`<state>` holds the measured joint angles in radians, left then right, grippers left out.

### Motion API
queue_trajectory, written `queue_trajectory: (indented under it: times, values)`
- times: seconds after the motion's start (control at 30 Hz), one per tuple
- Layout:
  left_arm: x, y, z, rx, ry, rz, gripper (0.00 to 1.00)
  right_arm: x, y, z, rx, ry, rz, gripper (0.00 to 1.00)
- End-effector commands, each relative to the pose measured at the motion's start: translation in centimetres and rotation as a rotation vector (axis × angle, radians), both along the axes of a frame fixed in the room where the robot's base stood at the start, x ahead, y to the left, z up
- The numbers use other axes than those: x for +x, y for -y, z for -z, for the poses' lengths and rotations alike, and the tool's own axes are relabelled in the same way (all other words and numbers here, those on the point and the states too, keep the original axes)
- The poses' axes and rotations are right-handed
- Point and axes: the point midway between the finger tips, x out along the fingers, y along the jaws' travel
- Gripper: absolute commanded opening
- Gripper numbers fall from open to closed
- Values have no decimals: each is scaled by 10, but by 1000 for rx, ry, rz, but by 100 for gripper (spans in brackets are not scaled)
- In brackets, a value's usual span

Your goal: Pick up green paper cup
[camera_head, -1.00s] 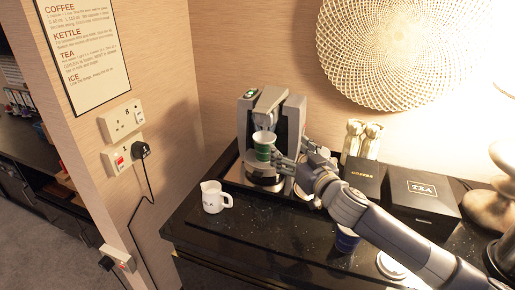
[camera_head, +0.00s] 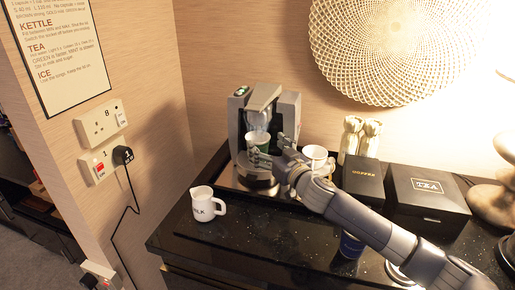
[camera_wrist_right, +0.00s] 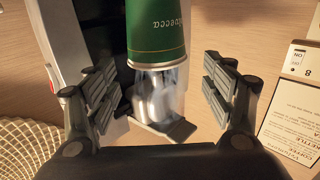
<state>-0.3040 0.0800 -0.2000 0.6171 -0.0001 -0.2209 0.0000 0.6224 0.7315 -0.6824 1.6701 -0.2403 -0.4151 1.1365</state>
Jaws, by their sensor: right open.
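The green paper cup (camera_head: 258,137) with a white rim stands upright at the front of the silver and black coffee machine (camera_head: 288,120). Its lower part is hidden by my right gripper (camera_head: 262,160) in the head view. In the right wrist view the cup (camera_wrist_right: 157,35) shows upside down at the top, with lettering on its side. My right gripper (camera_wrist_right: 160,95) is open there, its two padded fingers apart on either side of the cup's line. I see no finger touching the cup. My left gripper is not in view.
A white mug (camera_head: 315,157) stands right of the machine, close to my right arm. A white milk jug (camera_head: 203,206) stands at the front left. A blue cup (camera_head: 351,246) is below my arm. Black boxes (camera_head: 425,194) fill the right. The counter's front middle (camera_head: 255,232) is clear.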

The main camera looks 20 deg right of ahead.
Motion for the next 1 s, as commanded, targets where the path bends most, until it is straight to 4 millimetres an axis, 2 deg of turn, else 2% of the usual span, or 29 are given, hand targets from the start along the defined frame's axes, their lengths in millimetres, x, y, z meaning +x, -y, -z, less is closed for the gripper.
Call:
queue_trajectory:
  times: [0.17,0.5,0.83,0.87,1.0]
  values:
    - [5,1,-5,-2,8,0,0,10,-1,0,-1,1,1,76]
    - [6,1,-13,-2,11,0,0,48,-6,4,-1,1,1,76]
    - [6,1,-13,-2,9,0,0,53,-7,5,-1,1,-1,76]
    - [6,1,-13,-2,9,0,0,53,-7,5,-1,1,0,74]
    - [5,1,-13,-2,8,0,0,53,-7,5,-1,0,0,42]
